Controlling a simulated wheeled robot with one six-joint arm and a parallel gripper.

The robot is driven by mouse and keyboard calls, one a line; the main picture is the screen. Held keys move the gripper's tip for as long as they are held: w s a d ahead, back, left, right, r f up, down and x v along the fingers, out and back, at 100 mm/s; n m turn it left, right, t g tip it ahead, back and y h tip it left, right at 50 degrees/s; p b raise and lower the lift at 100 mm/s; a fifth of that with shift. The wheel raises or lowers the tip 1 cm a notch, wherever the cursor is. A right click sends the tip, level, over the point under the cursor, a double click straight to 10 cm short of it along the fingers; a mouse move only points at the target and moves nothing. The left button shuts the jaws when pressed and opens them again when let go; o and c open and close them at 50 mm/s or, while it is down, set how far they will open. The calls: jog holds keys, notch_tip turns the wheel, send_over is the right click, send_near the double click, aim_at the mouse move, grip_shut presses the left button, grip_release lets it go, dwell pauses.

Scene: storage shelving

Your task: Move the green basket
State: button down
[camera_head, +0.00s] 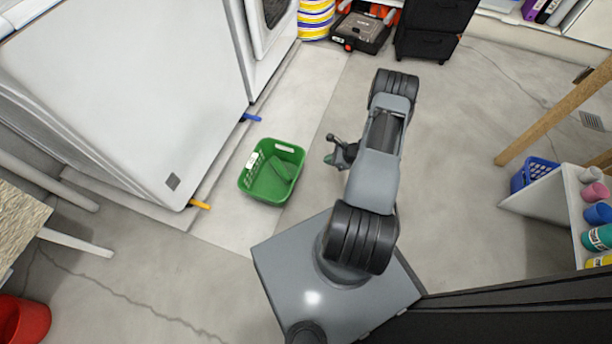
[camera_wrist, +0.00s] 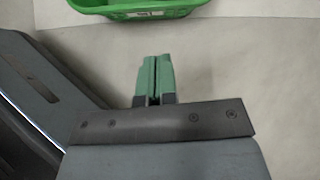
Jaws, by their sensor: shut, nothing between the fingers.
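The green basket (camera_head: 266,187) stands upright on the floor, left of my arm in the head view. It has a pale label on its left rim and looks empty inside. Its near rim also shows at the top of the wrist view (camera_wrist: 150,10). My gripper (camera_wrist: 154,58) has green fingertips that are shut together with nothing between them. In the head view my gripper (camera_head: 330,150) is small, to the right of the basket and apart from it.
White appliances (camera_head: 125,90) stand left of the basket, with a blue tab (camera_head: 252,117) and a yellow tab (camera_head: 200,205) at their base. A table leg (camera_head: 555,115), a blue basket (camera_head: 535,173) and a shelf with cups (camera_head: 560,205) are at right. The floor between is mostly clear.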

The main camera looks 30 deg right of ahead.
notch_tip(320, 180, down, 6)
jog(key=m+b, duration=0.1)
jog(key=b, duration=0.1)
jog(key=w+a+f+b, duration=0.4)
jog(key=w+a+f, duration=0.1)
jog(key=w+a, duration=0.1)
jog(key=shift+w+a+f, duration=0.3)
jog(key=shift+w+a, duration=0.1)
jog(key=shift+a, duration=0.15)
